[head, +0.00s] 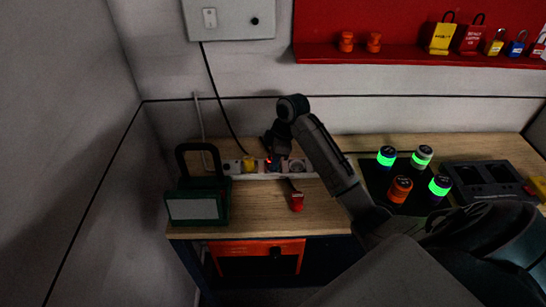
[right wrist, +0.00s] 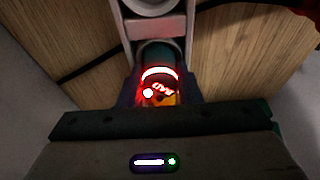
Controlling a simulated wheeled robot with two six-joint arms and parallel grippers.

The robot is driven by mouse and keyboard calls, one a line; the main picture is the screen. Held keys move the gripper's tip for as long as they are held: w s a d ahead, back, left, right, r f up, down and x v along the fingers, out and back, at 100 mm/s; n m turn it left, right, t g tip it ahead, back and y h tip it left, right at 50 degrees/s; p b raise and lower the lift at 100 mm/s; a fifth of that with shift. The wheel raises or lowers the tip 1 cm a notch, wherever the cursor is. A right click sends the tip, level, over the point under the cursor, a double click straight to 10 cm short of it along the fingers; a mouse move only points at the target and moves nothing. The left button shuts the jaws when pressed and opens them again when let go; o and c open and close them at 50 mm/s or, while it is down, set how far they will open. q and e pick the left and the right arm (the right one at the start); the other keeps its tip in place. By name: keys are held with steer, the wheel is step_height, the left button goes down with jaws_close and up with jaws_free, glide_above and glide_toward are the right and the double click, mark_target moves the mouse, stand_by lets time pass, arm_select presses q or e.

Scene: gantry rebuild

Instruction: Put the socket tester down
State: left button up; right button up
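The socket tester (right wrist: 160,85) is a dark cylinder with a glowing red-white ring and a lit label in the right wrist view. My right gripper (right wrist: 160,98) has its dark fingers on both sides of it and looks shut on it. In the head view my right gripper (head: 272,153) is at the white power strip (head: 238,167), where a small red glow shows. The tester lines up with the strip; I cannot tell whether it is seated in a socket or just above. My left gripper is not in view.
A yellow plug (head: 249,162) is in the strip. A green box with a black handle (head: 198,204) stands left, and a red-ended object (head: 297,201) lies in front. Several banded cylinders (head: 400,188) and a dark tray (head: 490,180) are right. The front wood (head: 255,215) is clear.

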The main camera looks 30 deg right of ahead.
steer(key=o, duration=0.4)
steer(key=shift+c, duration=0.2)
steer(key=shift+r, duration=0.1)
steer(key=shift+r, duration=0.4)
steer(key=b+v, duration=0.1)
steer(key=v, duration=0.4)
steer(key=shift+d+r+b, duration=0.1)
steer(key=shift+b, duration=0.2)
steer(key=p+v, duration=0.5)
steer(key=v, duration=0.1)
steer(key=shift+r, duration=0.25)
steer(key=shift+s, duration=0.1)
